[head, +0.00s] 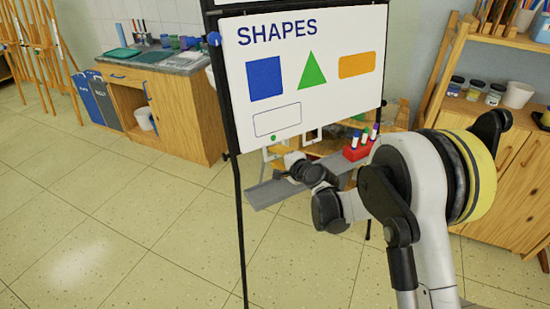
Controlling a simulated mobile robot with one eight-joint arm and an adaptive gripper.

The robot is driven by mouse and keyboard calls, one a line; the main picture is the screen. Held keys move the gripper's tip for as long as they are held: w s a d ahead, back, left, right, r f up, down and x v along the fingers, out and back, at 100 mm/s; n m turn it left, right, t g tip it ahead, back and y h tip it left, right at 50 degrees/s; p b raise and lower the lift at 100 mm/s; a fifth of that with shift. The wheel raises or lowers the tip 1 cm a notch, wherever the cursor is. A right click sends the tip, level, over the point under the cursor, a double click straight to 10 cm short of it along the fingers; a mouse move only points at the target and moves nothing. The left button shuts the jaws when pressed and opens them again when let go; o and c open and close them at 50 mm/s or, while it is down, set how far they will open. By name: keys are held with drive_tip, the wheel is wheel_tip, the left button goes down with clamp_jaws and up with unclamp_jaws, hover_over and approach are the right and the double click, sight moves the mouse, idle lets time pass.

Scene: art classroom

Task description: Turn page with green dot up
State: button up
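A flip chart page (350,32) headed "SHAPES" hangs on a black-framed easel. It shows a blue square, a green triangle, an orange rectangle and an empty outlined rectangle. A small green dot (273,138) sits at the page's lower edge, left of the middle. The page hangs flat and facing me. My arm reaches in from the right, and my gripper (287,160) is just below the green dot, near the page's lower edge. Its fingers are small and dark, so I cannot tell whether they are open or touch the page.
A grey ledge (262,195) below the page carries a red holder (352,153) with several markers. The easel's black leg (241,250) stands on the tiled floor. A wooden sink cabinet (190,120) is behind left, wooden shelves (505,160) right. Floor at left is clear.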

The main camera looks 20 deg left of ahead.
clamp_jaws()
drive_tip(key=shift+d, duration=0.1)
drive_tip(key=v, duration=0.9)
drive_tip(key=shift+d, duration=0.2)
drive_tip(key=shift+s, duration=0.15)
drive_tip(key=r+p+v, duration=0.1)
drive_tip(key=p+v, duration=0.1)
drive_tip(key=v, duration=0.7)
drive_tip(key=shift+r, duration=0.35)
idle(0.3)
drive_tip(key=shift+s, duration=0.15)
